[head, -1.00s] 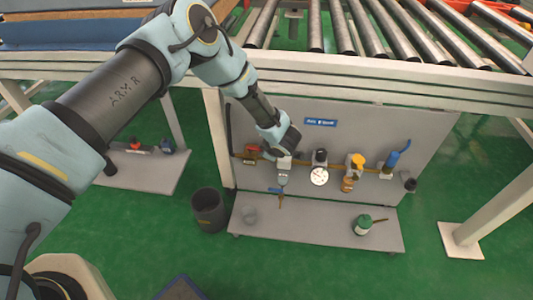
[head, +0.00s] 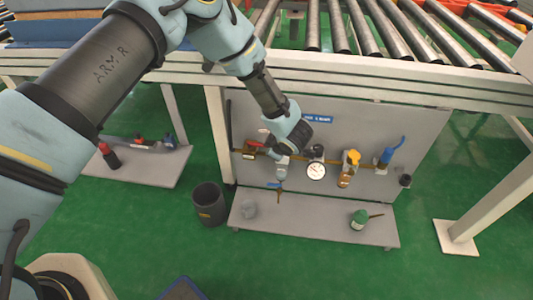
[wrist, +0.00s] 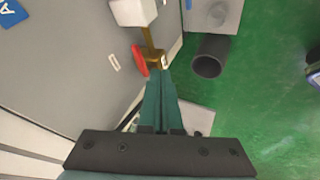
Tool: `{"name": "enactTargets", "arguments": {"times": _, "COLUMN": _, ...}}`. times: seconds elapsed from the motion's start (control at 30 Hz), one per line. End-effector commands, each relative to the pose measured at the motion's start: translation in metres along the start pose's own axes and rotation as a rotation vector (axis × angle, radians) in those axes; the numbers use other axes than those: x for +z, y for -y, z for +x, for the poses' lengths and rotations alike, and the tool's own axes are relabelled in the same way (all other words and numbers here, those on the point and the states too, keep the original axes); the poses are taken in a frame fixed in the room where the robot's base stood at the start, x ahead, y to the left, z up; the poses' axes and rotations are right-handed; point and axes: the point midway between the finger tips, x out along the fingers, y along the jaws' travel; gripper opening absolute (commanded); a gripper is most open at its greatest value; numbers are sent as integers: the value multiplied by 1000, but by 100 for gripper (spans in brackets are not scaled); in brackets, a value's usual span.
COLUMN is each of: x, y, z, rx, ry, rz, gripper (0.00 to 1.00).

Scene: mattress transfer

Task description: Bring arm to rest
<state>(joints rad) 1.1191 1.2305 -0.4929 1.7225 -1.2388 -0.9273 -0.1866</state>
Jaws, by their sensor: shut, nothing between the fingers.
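My gripper (wrist: 161,98) shows in the wrist view as two teal fingers lying together, shut and empty. Its tips are close to a brass fitting with a red handle (wrist: 139,60); I cannot tell whether they touch it. In the head view my arm reaches over the table edge to the upright grey panel (head: 425,125), and its wrist covers part of the panel. The fingers are hard to make out there. The red-handled valve (head: 254,143) is at the panel's left, beside the wrist.
The panel also carries a round gauge (head: 316,171), a yellow-topped part (head: 351,158) and a blue-handled part (head: 388,155). A green-topped bottle (head: 359,219) stands on the shelf below. A dark bin (head: 209,207) stands left. A roller conveyor (head: 385,30) is above. Green floor is open in front.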

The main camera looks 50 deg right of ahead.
Motion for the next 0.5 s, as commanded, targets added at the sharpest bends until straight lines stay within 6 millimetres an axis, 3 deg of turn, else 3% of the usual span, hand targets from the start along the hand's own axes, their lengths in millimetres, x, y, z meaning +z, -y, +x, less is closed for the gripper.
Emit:
{"name": "enactTargets", "arguments": {"times": 0.17, "x": 1, "y": 0, "z": -13, "rx": 0, "ry": 0, "rz": 0, "gripper": 0}}
{"name": "enactTargets", "arguments": {"times": 0.4, "x": 1, "y": 0, "z": -15, "rx": -1, "ry": 0, "rz": 0, "gripper": 0}}
{"name": "enactTargets", "arguments": {"times": 0.5, "x": -9, "y": -6, "z": -14, "rx": 10, "ry": 4, "rz": 2, "gripper": 0}}
